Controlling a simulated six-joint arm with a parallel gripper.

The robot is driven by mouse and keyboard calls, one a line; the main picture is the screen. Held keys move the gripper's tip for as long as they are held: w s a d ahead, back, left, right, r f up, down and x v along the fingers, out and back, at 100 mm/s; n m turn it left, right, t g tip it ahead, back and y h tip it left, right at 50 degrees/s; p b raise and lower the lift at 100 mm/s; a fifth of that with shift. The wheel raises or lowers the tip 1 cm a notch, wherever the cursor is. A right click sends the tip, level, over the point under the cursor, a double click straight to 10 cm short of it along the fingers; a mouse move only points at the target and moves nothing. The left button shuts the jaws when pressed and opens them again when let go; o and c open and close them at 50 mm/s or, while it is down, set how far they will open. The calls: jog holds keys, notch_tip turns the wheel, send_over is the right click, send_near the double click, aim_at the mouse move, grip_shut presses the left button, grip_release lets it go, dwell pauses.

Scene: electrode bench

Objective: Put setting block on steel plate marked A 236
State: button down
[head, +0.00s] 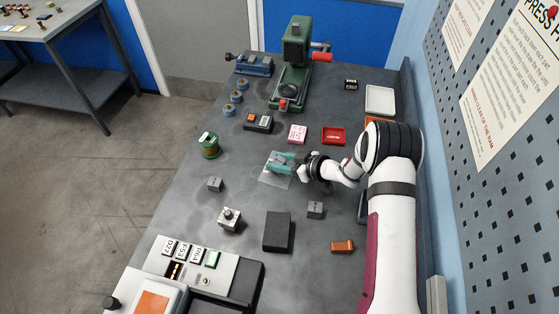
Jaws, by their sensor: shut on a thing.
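A thin light-grey steel plate (270,180) lies flat on the bench in the head view; its marking is too small to read. My gripper (280,160), with teal fingers, is over the plate's upper part and hides some of it. It is shut on a small grey thing between the fingers, apparently the setting block. The fingers largely hide it, and I cannot tell whether it touches the plate. Two other small grey blocks stand on the bench, one to the left (215,184) and one to the lower right (316,209), their marks unreadable.
A green spool (209,145) stands left of the plate. A pink block (298,133) and a red tray (333,136) are beyond it. A dark block (278,231), a knobbed box (229,219) and an orange block (342,246) lie nearer. A green press (293,60) stands at the back.

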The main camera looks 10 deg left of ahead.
jog(key=shift+c, duration=2.2)
grip_release()
jog(key=shift+f, duration=0.15)
